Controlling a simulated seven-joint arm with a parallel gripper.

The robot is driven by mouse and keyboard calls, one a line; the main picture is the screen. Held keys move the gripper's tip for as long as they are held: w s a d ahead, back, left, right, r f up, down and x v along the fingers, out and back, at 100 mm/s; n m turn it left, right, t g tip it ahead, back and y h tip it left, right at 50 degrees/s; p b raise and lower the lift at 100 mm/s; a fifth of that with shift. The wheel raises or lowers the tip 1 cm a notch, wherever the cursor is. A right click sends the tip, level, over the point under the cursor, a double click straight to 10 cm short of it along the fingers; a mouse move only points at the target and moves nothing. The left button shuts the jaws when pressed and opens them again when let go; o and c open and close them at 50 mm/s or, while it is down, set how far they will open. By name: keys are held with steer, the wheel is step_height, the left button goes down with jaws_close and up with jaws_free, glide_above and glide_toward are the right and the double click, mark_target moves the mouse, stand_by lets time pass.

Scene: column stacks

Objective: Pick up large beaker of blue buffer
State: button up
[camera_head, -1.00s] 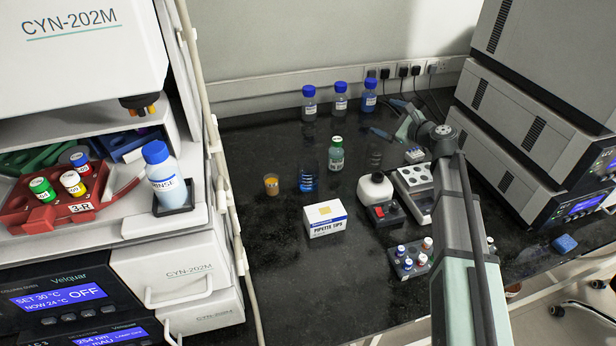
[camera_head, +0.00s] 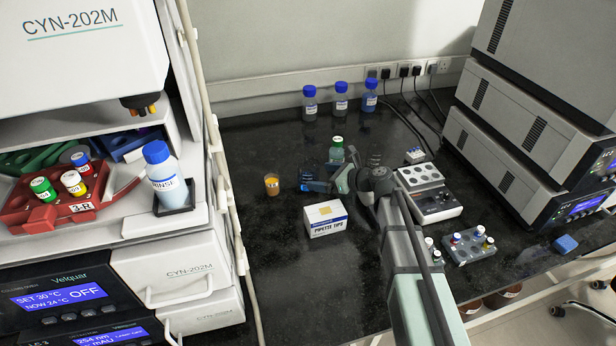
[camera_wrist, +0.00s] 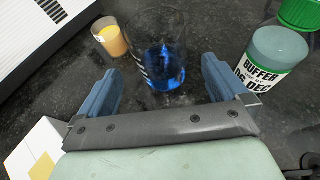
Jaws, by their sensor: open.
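The large beaker of blue buffer (camera_wrist: 163,66) is clear glass with blue liquid, standing on the black bench in the wrist view. In the head view my gripper largely hides it. My gripper (camera_wrist: 158,82) is open, with its blue fingers on either side of the near part of the beaker; I cannot tell whether either finger touches it. In the head view my gripper (camera_head: 322,179) is low over the bench, between the orange-filled beaker and my arm's wrist.
A small orange-filled beaker (camera_head: 272,184) stands left, also in the wrist view (camera_wrist: 112,40). A green-capped buffer bottle (camera_wrist: 277,62) is close on the right. The pipette tips box (camera_head: 325,220) lies nearer. Blue-capped bottles (camera_head: 341,100) stand behind; tube racks (camera_head: 468,246) are right.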

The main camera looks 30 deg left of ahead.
mark_target(312, 180)
steer(key=shift+f, duration=1.05)
steer(key=x, duration=0.5)
steer(key=shift+f, duration=0.15)
steer(key=c, duration=1.2)
